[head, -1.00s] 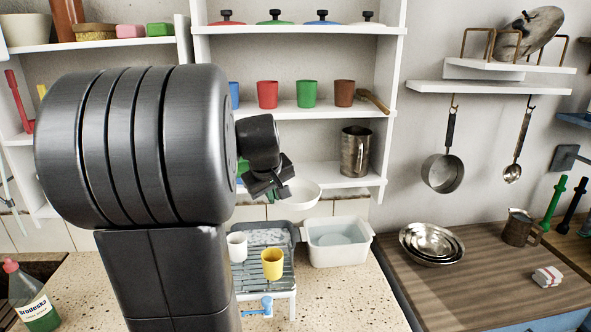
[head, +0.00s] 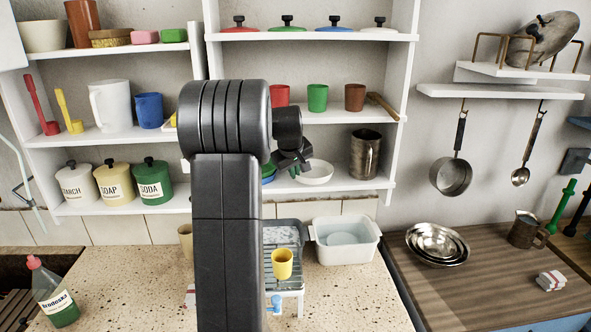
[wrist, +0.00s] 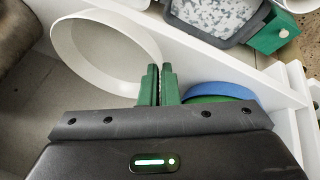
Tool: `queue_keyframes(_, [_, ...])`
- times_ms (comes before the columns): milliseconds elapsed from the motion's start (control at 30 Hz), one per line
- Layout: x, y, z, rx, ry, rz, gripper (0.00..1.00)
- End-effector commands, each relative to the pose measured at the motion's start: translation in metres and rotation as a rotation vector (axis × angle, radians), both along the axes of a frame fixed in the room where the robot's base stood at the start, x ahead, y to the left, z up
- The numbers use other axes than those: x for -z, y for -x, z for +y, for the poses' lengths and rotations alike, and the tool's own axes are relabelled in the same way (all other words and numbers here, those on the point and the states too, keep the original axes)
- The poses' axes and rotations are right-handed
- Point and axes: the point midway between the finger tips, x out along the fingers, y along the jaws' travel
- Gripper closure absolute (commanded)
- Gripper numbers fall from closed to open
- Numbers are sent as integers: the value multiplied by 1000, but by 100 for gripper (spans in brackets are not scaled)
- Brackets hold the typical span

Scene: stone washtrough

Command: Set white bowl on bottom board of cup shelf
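The white bowl (head: 316,175) is upright at the bottom board (head: 345,193) of the cup shelf, inside its front edge. I cannot tell whether it rests on the board or hangs just above it. My gripper (head: 298,168) is at the bowl's left side. In the wrist view, the green fingers of my gripper (wrist: 159,84) are close together with the rim of the white bowl (wrist: 72,62) between their tips, so it appears shut on the rim. The bowl's underside is hidden.
Blue and green bowls (wrist: 222,92) stand close to the right of my fingers in the wrist view. A metal mug (head: 364,155) stands right of the white bowl on the same board. Cups, including a green one (head: 317,97), line the board above.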

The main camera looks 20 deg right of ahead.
Motion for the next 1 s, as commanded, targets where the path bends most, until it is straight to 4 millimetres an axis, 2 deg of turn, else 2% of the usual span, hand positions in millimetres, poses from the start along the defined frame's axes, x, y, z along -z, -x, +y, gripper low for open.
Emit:
queue_keyframes(167, [-2, -23, -13, -1, 0, 0, 100])
queue_keyframes(300, [12, -21, -11, -1, 0, 0, 100])
queue_keyframes(700, [19, -21, -11, 0, 1, -1, 100])
queue_keyframes(800, [18, -21, -11, 0, 0, 0, 78])
queue_keyframes(1000, [18, -21, -11, 0, 0, 0, 76])
